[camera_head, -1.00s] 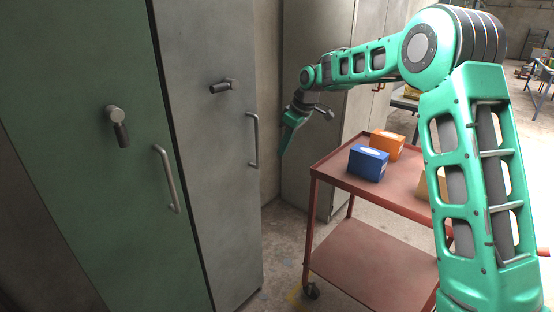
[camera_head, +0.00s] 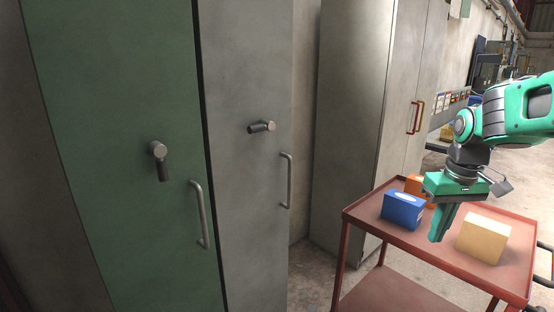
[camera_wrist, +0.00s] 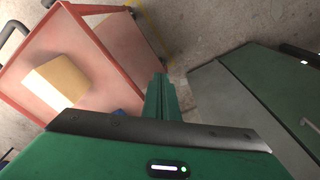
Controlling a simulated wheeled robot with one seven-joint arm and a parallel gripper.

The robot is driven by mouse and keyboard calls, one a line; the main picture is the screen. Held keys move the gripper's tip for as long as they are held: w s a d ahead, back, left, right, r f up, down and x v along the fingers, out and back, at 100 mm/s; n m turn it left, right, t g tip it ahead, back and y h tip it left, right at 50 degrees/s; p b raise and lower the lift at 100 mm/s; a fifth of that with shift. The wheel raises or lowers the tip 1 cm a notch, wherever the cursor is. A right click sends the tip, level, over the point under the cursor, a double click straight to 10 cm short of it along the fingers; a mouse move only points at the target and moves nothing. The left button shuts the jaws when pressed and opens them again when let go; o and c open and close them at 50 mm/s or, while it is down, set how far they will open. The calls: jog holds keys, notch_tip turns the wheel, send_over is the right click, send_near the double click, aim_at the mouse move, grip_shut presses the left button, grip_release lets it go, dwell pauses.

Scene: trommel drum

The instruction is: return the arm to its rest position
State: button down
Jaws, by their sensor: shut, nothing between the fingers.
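My green gripper (camera_head: 443,222) shows at the right of the head view, pointing down above the red cart. Its fingers are together with nothing between them. In the wrist view the closed fingers (camera_wrist: 161,97) show in the middle. My arm runs from the gripper to the right edge of the head view, folded closer to my body. In the head view the gripper overlaps the gap between a blue box and a yellow box.
The red cart (camera_head: 366,203) carries a blue box (camera_head: 402,211), an orange box (camera_head: 414,184) and a yellow box (camera_head: 484,238). A green locker (camera_head: 110,100) and a grey locker (camera_head: 243,90) stand at left, both closed. Another grey cabinet (camera_head: 355,110) stands behind.

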jog(key=s+d+f+m, duration=0.1)
jog(key=s+f+m, duration=0.1)
jog(key=s, duration=0.6)
jog(key=s+d+f+m+g, duration=0.1)
jog(key=s+f+m, duration=0.1)
jog(key=s, duration=0.6)
jog(key=s+d+f+m, duration=0.1)
jog(key=s+f+m, duration=0.1)
jog(key=s, duration=0.6)
jog(key=shift+d+m, duration=0.35)
jog(key=shift+m, duration=0.05)
jog(key=shift+w+f+g, duration=0.3)
jog(key=shift+w, duration=0.3)
